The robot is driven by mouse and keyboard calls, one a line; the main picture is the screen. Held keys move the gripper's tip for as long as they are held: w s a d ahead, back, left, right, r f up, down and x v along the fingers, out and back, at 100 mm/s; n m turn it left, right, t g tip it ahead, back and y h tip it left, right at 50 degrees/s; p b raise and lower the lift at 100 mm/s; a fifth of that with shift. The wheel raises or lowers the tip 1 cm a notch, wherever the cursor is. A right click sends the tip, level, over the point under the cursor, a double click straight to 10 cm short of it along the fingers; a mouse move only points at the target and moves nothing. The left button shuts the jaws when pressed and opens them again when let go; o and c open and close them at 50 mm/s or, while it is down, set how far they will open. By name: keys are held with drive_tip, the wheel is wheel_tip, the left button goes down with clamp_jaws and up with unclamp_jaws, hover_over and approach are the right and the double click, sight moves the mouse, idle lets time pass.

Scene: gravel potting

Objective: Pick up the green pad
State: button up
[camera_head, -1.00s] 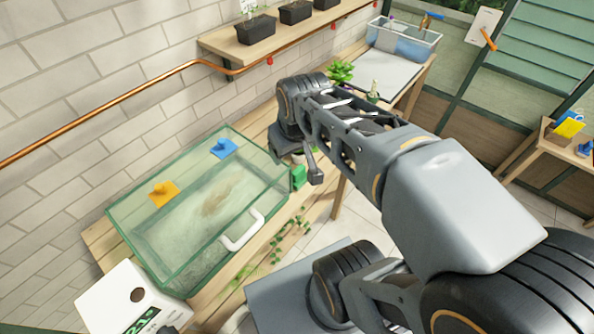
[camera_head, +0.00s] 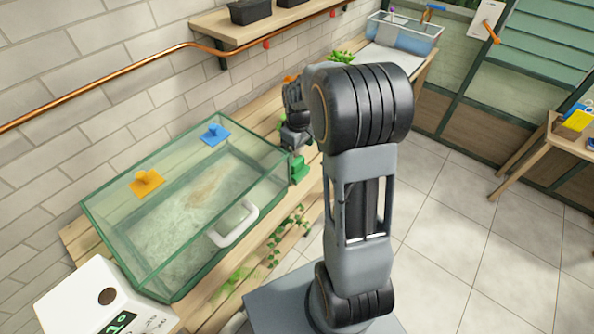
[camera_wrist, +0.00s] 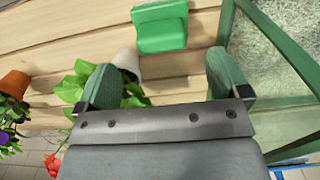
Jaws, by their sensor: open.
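The green pad (camera_head: 299,170) is at the right end of the glass tank, on the wooden bench. In the wrist view the green pad (camera_wrist: 160,27) lies ahead of my gripper, at the top of the picture, with a raised block on it. My gripper (camera_wrist: 165,78) is open and empty, its two green-tipped fingers apart and the pad beyond them. In the head view my gripper (camera_head: 293,138) is partly hidden by my arm, close to the pad.
The glass tank (camera_head: 110,247) with a white handle stands left of the pad; its green-edged wall (camera_wrist: 224,22) is close to my right finger. A white pot (camera_wrist: 127,63) with leaves lies near my left finger. A terracotta pot (camera_wrist: 14,84) is farther left.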

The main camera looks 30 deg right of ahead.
sight(297, 160)
drive_tip(key=shift+a+f+p, duration=0.1)
drive_tip(key=shift+f+p, duration=0.2)
drive_tip(key=shift+f, duration=3.4)
drive_tip(key=shift+c, duration=0.4)
drive_tip(key=c, duration=0.9)
